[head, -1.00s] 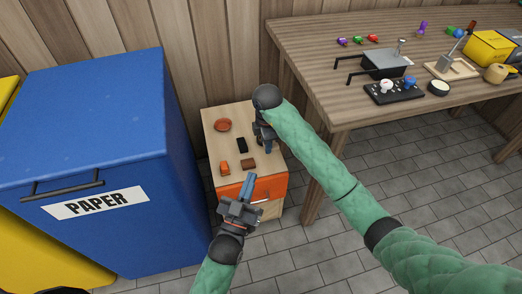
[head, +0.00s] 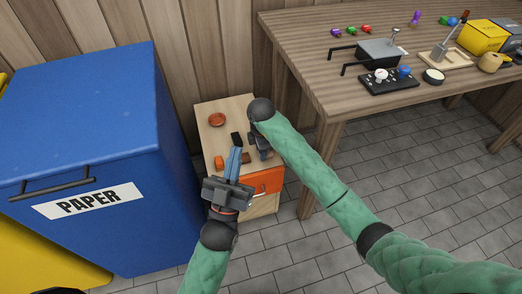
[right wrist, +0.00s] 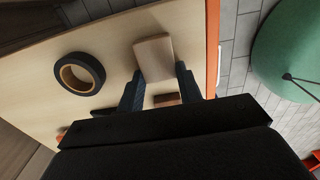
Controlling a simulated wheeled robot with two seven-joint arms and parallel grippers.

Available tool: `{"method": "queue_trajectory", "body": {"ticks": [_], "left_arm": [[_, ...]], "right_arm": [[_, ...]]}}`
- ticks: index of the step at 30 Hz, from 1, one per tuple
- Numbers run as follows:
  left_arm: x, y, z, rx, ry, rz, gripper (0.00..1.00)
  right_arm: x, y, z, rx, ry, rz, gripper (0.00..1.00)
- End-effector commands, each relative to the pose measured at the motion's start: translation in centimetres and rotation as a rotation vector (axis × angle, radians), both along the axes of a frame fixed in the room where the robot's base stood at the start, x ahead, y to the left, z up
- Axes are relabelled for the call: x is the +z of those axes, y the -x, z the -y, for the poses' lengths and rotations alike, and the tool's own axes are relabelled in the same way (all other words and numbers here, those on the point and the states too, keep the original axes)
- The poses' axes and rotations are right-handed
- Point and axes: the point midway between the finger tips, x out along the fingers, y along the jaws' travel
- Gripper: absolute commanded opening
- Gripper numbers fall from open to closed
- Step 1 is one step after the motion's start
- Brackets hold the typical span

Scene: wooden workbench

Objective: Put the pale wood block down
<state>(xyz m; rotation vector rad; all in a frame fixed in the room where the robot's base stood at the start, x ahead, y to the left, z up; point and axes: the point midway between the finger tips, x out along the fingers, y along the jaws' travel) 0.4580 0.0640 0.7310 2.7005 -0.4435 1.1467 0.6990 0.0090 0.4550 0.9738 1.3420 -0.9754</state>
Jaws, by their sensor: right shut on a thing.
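The pale wood block (right wrist: 154,58) is between the fingertips of my right gripper (right wrist: 158,80), which is shut on it. In the right wrist view the block is over the pale top of the small cabinet (right wrist: 115,50), near its orange front edge. I cannot tell if it touches the top. In the head view my right gripper (head: 264,154) is at the right side of the cabinet top (head: 205,109), and the block is not discernible there. My left gripper (head: 234,150) has its fingers close together, seemingly shut and empty, above the cabinet's front part.
A dark tape roll (right wrist: 80,73) and a brown block (right wrist: 167,100) are close to my right gripper. A reddish bowl (head: 217,120), a black item (head: 236,139) and an orange item (head: 219,162) stand on the cabinet. A blue paper bin (head: 90,130) and a workbench (head: 300,60) flank it.

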Motion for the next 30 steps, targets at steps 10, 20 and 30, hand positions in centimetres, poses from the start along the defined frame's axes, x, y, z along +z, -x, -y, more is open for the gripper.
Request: {"method": "queue_trajectory", "body": {"ticks": [10,20,30], "left_arm": [[-0.1,0.0,0.0,-0.001,0.0,-0.003,0.0],[-0.3,0.0,0.1,-0.002,-0.003,-0.009,0.0],[-0.2,-0.3,0.1,-0.002,-0.005,-0.022,0.0]], "right_arm": [[-0.1,0.0,0.0,0.0,0.0,0.0,0.14],[-0.2,0.0,0.0,0.0,0.0,0.0,0.57],[1.0,-0.1,0.0,0.0,0.001,0.001,0.57]]}}
